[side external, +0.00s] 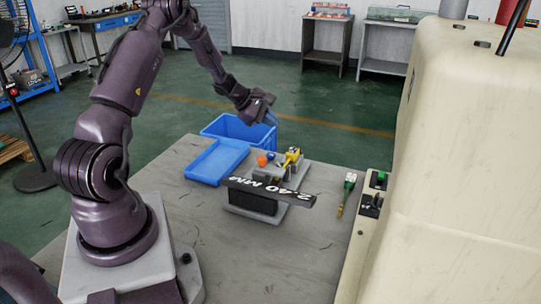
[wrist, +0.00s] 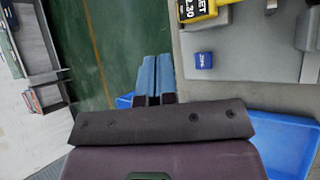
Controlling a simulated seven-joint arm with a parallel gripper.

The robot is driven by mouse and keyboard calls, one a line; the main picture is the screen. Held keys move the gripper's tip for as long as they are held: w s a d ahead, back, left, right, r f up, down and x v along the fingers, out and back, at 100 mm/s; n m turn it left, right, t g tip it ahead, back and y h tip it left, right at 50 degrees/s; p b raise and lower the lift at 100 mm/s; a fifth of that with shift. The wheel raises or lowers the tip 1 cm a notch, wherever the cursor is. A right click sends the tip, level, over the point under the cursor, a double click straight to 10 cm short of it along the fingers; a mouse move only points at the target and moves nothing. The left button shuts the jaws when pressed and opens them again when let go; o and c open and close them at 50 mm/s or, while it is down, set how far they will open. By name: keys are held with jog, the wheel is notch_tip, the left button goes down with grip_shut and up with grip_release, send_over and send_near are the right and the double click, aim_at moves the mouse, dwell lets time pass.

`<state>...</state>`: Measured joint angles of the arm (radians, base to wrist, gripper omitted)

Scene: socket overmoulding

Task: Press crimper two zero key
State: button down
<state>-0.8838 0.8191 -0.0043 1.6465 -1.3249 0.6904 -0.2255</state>
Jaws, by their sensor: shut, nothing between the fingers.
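The crimper (side external: 255,202) is a grey and black unit on the table, with a dark sign reading "2.40 MM" (side external: 272,191) across its front. A small blue key (side external: 271,156) sits at its back; in the wrist view a blue block (wrist: 203,60) has white lettering too small to read surely. A yellow part (side external: 291,156) stands beside it, and its label in the wrist view (wrist: 198,10) shows "2.30". My gripper (side external: 271,119) is above and behind the crimper, apart from it. Its blue fingers (wrist: 156,74) are shut together and empty, left of the blue block in the wrist view.
An orange knob (side external: 262,160) is close to the blue key. A blue tray (side external: 216,163) lies left of the crimper, with a blue bin (side external: 238,130) behind.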

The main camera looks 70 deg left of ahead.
aim_at(270, 156)
jog(key=shift+f, duration=4.1)
jog(key=shift+f, duration=0.1)
jog(key=shift+f, duration=0.35)
jog(key=shift+f, duration=0.55)
jog(key=shift+r, duration=1)
jog(key=shift+r, duration=2.5)
